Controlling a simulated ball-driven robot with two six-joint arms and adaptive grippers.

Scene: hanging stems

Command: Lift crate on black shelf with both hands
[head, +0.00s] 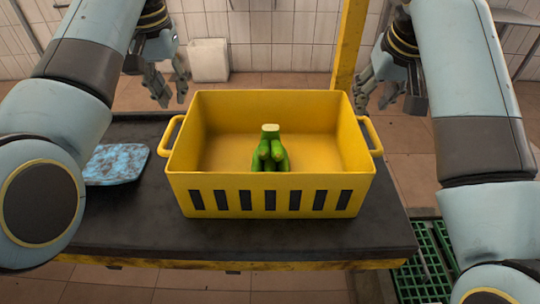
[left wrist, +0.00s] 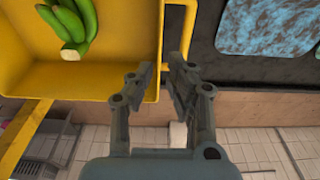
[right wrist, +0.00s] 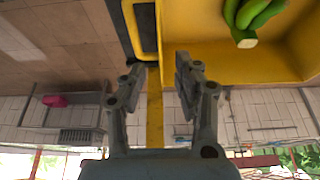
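A yellow crate (head: 270,180) with a slotted front and a loop handle on each side stands upright on the black shelf (head: 290,240). A bunch of green bananas (head: 270,150) is inside it. My left gripper (head: 172,92) is open and empty, above and behind the crate's left handle (head: 172,135). In the left wrist view its fingers (left wrist: 158,85) are apart near that handle (left wrist: 178,25). My right gripper (head: 376,98) is open and empty, above and behind the right handle (head: 371,135). In the right wrist view its fingers (right wrist: 160,72) are apart near the handle (right wrist: 142,28).
A blue mottled slab (head: 116,164) lies on the shelf left of the crate. A yellow post (head: 348,45) stands behind the crate. A white bin (head: 208,60) stands by the tiled wall. Green grates (head: 422,275) lie on the floor at the lower right.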

